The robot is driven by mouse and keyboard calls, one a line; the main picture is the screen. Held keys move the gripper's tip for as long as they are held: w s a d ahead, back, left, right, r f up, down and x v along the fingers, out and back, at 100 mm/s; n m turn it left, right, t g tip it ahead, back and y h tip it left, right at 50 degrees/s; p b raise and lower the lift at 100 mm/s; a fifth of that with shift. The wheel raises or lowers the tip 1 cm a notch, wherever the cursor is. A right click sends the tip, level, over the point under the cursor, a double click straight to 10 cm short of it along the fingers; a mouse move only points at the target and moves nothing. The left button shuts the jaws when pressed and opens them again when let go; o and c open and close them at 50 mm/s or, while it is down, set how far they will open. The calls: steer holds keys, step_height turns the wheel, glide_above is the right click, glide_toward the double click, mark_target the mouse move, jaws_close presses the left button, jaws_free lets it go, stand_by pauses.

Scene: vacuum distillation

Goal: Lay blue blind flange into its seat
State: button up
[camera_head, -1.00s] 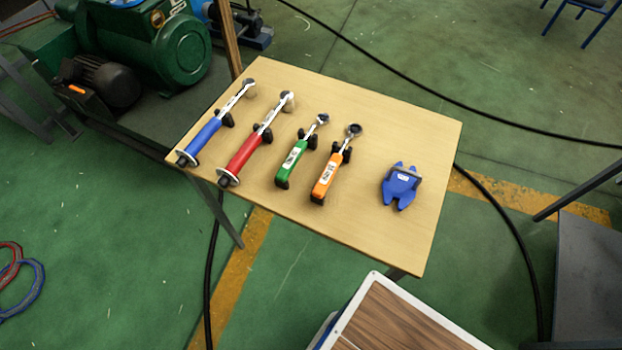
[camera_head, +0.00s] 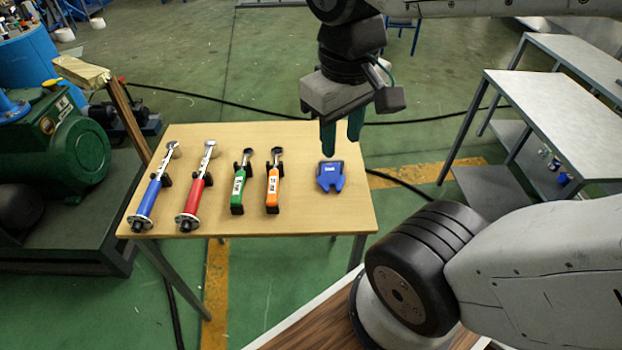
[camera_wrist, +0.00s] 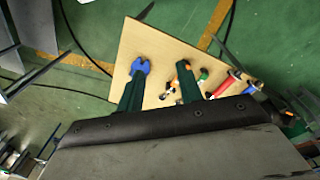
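A blue fork-shaped piece (camera_head: 330,177) with a dark grey bar along its far edge lies flat on the wooden table (camera_head: 300,215), near the table's right end. I cannot tell whether it is the blue blind flange itself. It also shows in the wrist view (camera_wrist: 140,66), close to the tip of the left finger. My gripper (camera_head: 341,143) points down over the table's far right part and appears above the blue piece. Its two dark green fingers are apart with nothing between them, also in the wrist view (camera_wrist: 161,72). I cannot make out a seat.
Blue (camera_head: 149,198), red (camera_head: 194,197), green (camera_head: 238,190) and orange (camera_head: 273,187) wrench-like tools lie in a row left of the blue piece. A green machine (camera_head: 65,150) stands left of the table. Grey metal tables (camera_head: 555,110) stand at the right. Table space right of the blue piece is clear.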

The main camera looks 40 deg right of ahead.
steer(key=w+d+f+n+g+h, duration=0.4)
steer(key=w+f, duration=0.3)
steer(key=w, duration=0.4)
steer(key=n+h, duration=0.4)
steer(key=n, duration=0.2)
glide_toward(327, 160)
steer(key=d, duration=0.2)
steer(key=x, duration=0.5)
steer(key=a+x, duration=0.1)
steer(key=x, duration=0.2)
steer(key=shift+s+d+f, duration=0.2)
steer(key=shift+s+f, duration=0.1)
steer(key=shift+f, duration=0.2)
steer(key=shift+c, duration=0.4)
jaws_close()
